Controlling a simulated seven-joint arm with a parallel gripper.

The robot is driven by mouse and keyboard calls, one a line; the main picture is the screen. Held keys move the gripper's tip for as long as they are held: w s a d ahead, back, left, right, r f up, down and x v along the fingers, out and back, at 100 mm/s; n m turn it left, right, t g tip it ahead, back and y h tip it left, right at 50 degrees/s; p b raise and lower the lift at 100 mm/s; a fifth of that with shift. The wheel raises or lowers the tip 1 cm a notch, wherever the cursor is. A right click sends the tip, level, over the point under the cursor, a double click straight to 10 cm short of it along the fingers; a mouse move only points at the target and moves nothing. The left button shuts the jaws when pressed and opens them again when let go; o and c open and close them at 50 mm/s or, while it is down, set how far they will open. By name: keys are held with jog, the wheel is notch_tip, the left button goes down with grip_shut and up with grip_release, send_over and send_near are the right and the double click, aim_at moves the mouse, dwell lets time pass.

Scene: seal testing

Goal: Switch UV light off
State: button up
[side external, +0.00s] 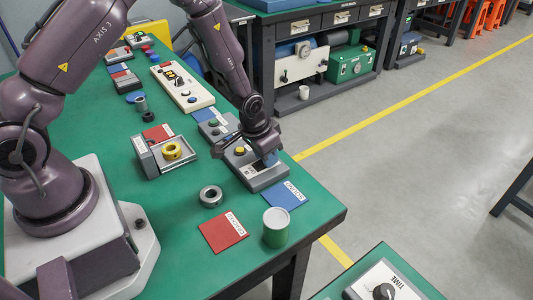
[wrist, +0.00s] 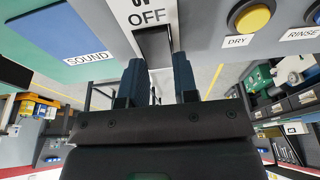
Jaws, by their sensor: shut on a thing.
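A grey control box (side external: 262,180) stands near the table's right edge in the side view, with a yellow button (side external: 240,151) on top. My gripper (side external: 268,158) is down at this box, and its fingers partly hide the top. In the wrist view, my gripper (wrist: 157,70) has one finger on each side of a black switch lever (wrist: 154,42) and is shut on it. The lever sits beside a white plate (wrist: 142,14) printed "OFF". The text above is cut off, and no UV label can be read.
A yellow DRY button (wrist: 252,18) and a blue RINSE button (wrist: 313,14) sit right of the switch. A blue card (side external: 285,194), red card (side external: 223,231), metal ring (side external: 210,196) and green-white cup (side external: 276,227) are nearby. A grey tray with a yellow ring (side external: 173,149) stands left.

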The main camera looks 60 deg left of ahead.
aim_at(254, 169)
jog(key=o, duration=0.9)
jog(key=shift+r, duration=0.1)
jog(key=v, duration=1.2)
jog(key=shift+s+r, duration=0.15)
jog(key=shift+r, duration=0.2)
